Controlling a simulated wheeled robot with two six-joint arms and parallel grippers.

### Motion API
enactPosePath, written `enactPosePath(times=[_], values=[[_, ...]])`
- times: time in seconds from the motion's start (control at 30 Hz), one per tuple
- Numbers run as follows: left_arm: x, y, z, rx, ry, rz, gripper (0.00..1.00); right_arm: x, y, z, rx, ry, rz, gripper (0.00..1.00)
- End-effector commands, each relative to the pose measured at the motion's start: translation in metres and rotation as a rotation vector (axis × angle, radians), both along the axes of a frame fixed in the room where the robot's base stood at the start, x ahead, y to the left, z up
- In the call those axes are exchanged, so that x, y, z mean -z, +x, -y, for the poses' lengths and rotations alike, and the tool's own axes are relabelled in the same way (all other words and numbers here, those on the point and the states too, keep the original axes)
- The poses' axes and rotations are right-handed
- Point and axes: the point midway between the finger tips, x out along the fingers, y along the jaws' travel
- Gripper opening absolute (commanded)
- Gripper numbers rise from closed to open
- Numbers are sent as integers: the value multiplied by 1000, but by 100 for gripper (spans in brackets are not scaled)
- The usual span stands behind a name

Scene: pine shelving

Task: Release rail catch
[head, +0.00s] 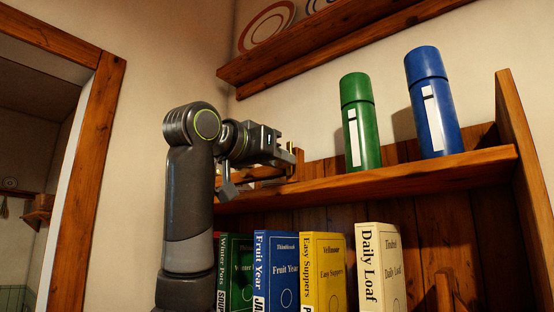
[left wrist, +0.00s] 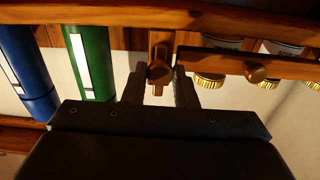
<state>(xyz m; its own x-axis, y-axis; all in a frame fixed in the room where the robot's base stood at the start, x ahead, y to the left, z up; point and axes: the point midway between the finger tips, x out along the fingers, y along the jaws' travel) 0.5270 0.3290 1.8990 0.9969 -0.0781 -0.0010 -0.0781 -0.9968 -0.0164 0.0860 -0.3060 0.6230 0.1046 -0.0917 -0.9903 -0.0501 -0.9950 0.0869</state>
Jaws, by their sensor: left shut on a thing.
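My left gripper (head: 285,152) is at the left end of the upper shelf, with its arm rising in front of the shelving. The catch sits on a short wooden upright at the end of a wooden rail (left wrist: 220,64). The catch is too small to make out in the head view. My right gripper is not in view.
A green flask (head: 360,125) and a blue flask (head: 432,105) stand on the upper shelf (head: 400,177). Several jars with gold lids (left wrist: 208,80) stand behind the rail. Books, including Daily Loaf (head: 378,265), fill the shelf below. A higher shelf (head: 320,45) holds plates.

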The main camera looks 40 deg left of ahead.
Motion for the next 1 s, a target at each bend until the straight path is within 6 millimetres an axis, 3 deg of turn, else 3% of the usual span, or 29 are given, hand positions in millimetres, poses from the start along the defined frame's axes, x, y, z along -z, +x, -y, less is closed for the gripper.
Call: enactPosePath(times=[0.03,0.17,0.57,0.77,1.0], values=[[0,0,0,0,0,2,29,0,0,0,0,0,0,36],[0,0,0,0,0,2,46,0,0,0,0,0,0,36],[1,-9,0,0,-1,4,46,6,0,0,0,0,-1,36],[4,-46,-4,0,-2,7,46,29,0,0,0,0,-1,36],[4,-105,-8,1,-2,7,46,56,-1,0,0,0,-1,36]])
